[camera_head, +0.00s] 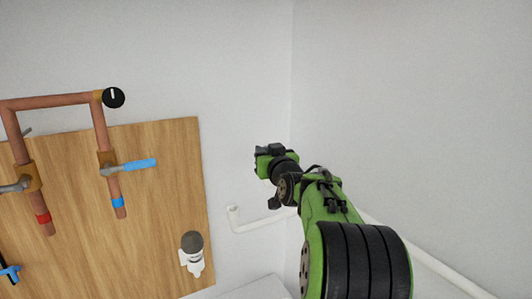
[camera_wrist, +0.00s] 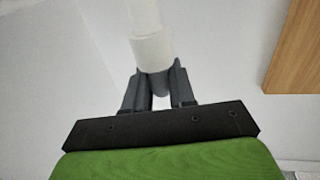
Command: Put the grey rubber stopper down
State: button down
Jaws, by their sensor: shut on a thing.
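My gripper (camera_wrist: 156,84) shows in the wrist view with its two dark fingers shut on the grey rubber stopper (camera_wrist: 159,86). Only a small rounded part of the stopper shows between the fingers. The wider end of a white pipe (camera_wrist: 150,46) overlaps the stopper's upper part in this view; I cannot tell whether they touch. In the head view my gripper (camera_head: 264,158) is raised in front of the white wall, near the corner. The stopper cannot be made out there.
A wooden board (camera_head: 160,220) with copper pipes (camera_head: 105,130) and a blue-handled valve (camera_head: 138,165) is at left. A white fitting with a grey top (camera_head: 192,250) is low on the board. A white pipe (camera_head: 262,222) runs along the wall below my gripper. The upper wall is clear.

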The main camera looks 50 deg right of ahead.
jog(key=c, duration=0.9)
grip_release()
jog(key=shift+w, duration=0.15)
jog(key=shift+c, duration=0.2)
jog(key=shift+r, duration=0.1)
jog(key=b+v, duration=0.4)
jog(key=v, duration=0.8)
